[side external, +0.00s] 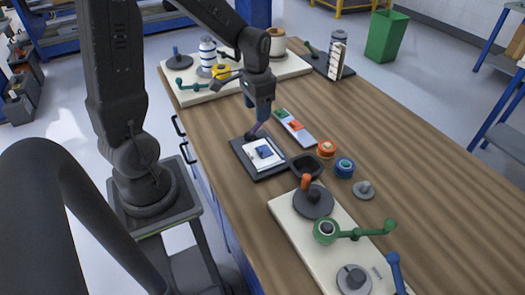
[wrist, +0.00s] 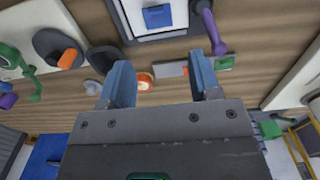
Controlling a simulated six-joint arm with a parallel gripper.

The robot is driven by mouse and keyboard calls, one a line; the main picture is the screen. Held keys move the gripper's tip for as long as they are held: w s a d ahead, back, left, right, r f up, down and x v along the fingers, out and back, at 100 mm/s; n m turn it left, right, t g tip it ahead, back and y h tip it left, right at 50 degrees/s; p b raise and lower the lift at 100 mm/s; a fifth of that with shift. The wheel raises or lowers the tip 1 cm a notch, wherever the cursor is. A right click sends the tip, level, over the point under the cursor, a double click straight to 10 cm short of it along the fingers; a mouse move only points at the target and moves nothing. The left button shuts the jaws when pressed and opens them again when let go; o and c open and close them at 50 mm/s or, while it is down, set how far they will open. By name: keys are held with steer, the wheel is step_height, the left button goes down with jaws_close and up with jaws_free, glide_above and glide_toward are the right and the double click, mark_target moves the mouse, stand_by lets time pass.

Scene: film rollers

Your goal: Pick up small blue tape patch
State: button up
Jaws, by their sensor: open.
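A small blue tape patch (side external: 264,152) lies on a white sheet (side external: 252,157) on a dark square pad (side external: 240,149). In the wrist view the blue patch (wrist: 157,17) shows near the top edge, beyond the fingertips. My gripper (side external: 264,119) hangs above the pad's far side, apart from the patch. In the wrist view my gripper (wrist: 161,72) has its two blue-grey fingers spread wide with nothing between them.
A purple-handled tool (side external: 254,129) stands at the pad's far edge, close to my gripper. A pale strip (side external: 303,136) with coloured patches, a black bowl (side external: 306,166), an orange roll (side external: 326,149) and a blue roll (side external: 344,167) lie to the right. Roller boards stand in front and behind.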

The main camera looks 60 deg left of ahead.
glide_above(259, 149)
steer(key=f, duration=0.8)
steer(key=shift+a+f, duration=0.3)
steer(key=shift+a, duration=0.05)
steer(key=shift+d+f, duration=0.2)
steer(key=shift+f, duration=1.15)
steer(key=shift+d+f, duration=0.15)
steer(key=shift+f, duration=1.2)
steer(key=c, duration=1.1)
